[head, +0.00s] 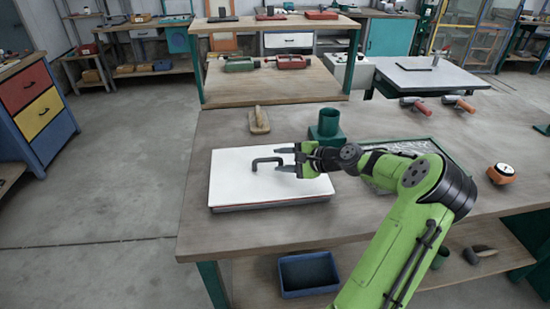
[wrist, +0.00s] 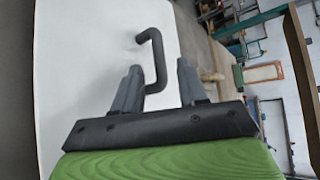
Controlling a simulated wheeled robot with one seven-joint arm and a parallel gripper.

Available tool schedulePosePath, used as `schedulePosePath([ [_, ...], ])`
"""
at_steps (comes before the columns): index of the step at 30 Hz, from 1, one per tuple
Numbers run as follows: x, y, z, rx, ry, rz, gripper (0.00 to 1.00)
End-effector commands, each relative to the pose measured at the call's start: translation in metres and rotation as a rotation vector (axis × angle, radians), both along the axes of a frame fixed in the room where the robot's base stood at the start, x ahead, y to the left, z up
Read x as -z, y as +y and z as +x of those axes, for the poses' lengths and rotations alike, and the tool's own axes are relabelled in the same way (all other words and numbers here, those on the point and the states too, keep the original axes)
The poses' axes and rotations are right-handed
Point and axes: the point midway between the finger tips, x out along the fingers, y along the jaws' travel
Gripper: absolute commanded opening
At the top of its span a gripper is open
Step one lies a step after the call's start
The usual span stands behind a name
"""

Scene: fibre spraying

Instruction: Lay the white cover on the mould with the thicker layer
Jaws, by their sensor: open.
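The white cover (head: 235,180) is a flat plate with a dark bracket handle (head: 268,162) on top. It lies flat at the left of the bench, over a thin layer with a reddish edge (head: 270,204); what is beneath is hidden. My gripper (head: 281,160) is open at the handle's right end. In the wrist view the handle (wrist: 157,50) shows between the two fingertips (wrist: 159,68), with a gap on the right side. A green-framed mould (head: 432,150) with a grey, speckled inside lies to the right, largely hidden by my arm. Layer thicknesses cannot be told.
A green square-based container (head: 327,126) stands behind the cover, and a wooden-handled float (head: 259,121) behind it to the left. An orange round tool (head: 501,173) lies at the right. A blue bin (head: 308,275) sits on the lower shelf. The bench's front left is clear.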

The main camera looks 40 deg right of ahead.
Motion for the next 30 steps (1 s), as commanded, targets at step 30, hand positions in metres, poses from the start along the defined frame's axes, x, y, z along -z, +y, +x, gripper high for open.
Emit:
schedulePosePath([
  [30,-0.050,0.218,-0.068,-0.744,0.452,-0.824,0.42],
])
